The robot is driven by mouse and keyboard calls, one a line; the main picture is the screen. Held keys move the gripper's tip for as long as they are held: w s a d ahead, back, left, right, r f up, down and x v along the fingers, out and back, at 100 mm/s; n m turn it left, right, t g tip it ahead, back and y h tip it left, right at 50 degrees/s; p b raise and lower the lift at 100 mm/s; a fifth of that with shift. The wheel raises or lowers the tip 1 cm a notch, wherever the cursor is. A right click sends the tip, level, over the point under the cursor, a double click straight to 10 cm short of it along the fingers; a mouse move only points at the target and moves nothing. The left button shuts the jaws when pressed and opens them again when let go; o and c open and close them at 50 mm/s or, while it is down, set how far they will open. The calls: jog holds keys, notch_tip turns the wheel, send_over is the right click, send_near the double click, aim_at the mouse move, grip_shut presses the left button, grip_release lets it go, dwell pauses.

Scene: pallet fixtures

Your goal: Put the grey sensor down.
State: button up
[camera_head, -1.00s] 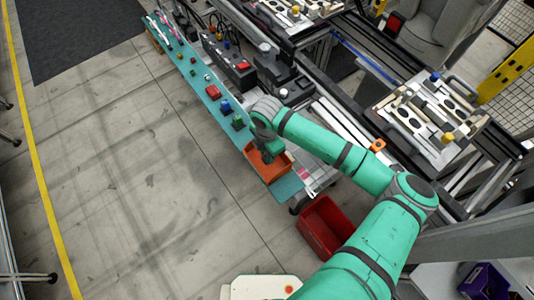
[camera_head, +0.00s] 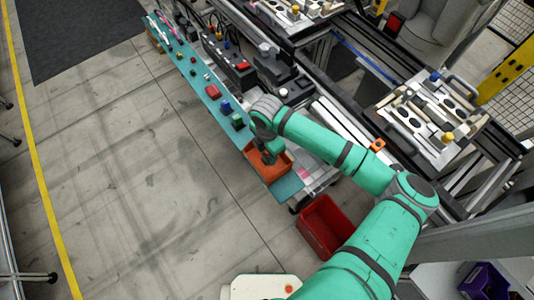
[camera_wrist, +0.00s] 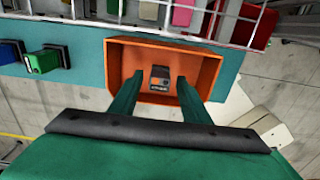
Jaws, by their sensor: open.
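The grey sensor (camera_wrist: 160,77), a small dark grey block with a lighter face, is inside the orange bin (camera_wrist: 205,57) in the wrist view. It appears to lie on the bin's floor. My gripper (camera_wrist: 155,82) is open, its two green fingers reaching into the bin with the sensor between or just beyond their tips. I cannot tell whether a finger touches it. In the head view the gripper (camera_head: 268,157) is over the orange bin (camera_head: 280,167), and the sensor is hidden there.
The bin stands on a narrow teal shelf (camera_head: 200,82) holding a green block (camera_head: 237,122), a blue block (camera_head: 225,107) and other small parts. A red bin (camera_head: 325,227) stands lower right. A wire rack (camera_wrist: 240,28) borders the bin's far side.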

aim_at(267, 155)
notch_tip(267, 155, up, 11)
jog(key=w+a+r+m+t+y, duration=0.1)
jog(key=a+r+y, duration=0.15)
jog(key=a, duration=0.75)
jog(key=w+a+r+m+t+y, duration=0.15)
jog(key=a+y, duration=0.25)
jog(key=a, duration=0.6)
jog(key=w+a+r+m+t+y, duration=0.2)
jog(key=a+r+m+t+y, duration=0.6)
jog(key=a+r, duration=0.3)
jog(key=s+d+f+m+t+h, duration=0.6)
jog(key=s+d+f+m+h, duration=0.7)
jog(key=d+m, duration=0.35)
jog(key=s+d+f+n, duration=0.1)
jog(key=s+d, duration=0.6)
jog(key=s, duration=0.3)
jog(key=s+d+g+h, duration=0.1)
jog(key=s+d, duration=0.6)
jog(key=s, duration=0.4)
jog(key=shift+s+d+f+n, duration=0.2)
jog(key=shift+s+f+n, duration=0.1)
jog(key=shift+f+n, duration=0.1)
